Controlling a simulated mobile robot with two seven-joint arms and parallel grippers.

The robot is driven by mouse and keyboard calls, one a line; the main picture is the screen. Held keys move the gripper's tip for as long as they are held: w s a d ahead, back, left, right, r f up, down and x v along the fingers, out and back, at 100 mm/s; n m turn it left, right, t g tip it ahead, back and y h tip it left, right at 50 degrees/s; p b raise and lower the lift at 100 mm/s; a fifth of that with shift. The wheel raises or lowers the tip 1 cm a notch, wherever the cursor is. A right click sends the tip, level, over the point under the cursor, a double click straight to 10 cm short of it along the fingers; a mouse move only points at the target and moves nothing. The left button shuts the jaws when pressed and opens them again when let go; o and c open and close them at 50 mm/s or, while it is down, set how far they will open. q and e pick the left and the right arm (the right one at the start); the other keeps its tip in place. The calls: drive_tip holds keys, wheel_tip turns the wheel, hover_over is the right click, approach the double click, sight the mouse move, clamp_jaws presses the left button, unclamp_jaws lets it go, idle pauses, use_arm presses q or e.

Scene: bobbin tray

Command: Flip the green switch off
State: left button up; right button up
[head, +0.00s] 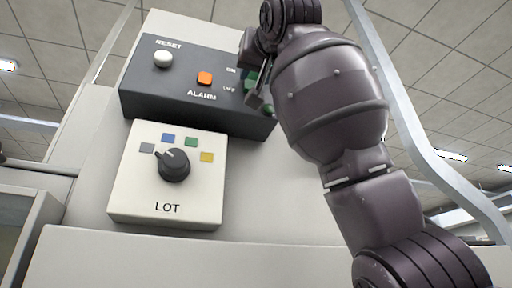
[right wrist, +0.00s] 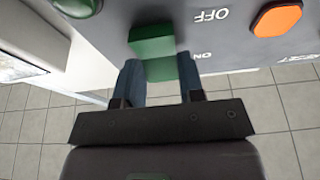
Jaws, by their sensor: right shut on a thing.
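The green switch (head: 250,80) is on the dark grey panel, beside the ON and OFF labels, partly covered by my right gripper (head: 259,88). In the right wrist view the green switch (right wrist: 152,46) is a block with a part near the ON label standing out. My right gripper (right wrist: 158,82) has its two fingers on either side of that part and is shut on it. My left gripper is not in view.
The dark panel (head: 150,99) also has a white RESET button (head: 163,58), an orange ALARM button (head: 204,78) and a round green button (right wrist: 78,5) near the switch. Below is a white LOT box (head: 130,190) with a black knob (head: 174,166).

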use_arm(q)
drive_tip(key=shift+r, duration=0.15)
use_arm(e)
drive_tip(key=o, duration=0.9)
drive_tip(key=shift+s, duration=0.1)
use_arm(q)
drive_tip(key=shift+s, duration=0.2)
use_arm(e)
drive_tip(key=shift+o, duration=0.2)
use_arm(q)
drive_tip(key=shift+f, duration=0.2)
use_arm(e)
drive_tip(key=shift+s+d+f, duration=0.1)
drive_tip(key=shift+s+f, duration=0.05)
drive_tip(key=shift+s, duration=0.2)
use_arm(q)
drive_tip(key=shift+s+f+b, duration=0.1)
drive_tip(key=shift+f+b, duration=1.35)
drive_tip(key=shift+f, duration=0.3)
use_arm(e)
drive_tip(key=v, duration=1)
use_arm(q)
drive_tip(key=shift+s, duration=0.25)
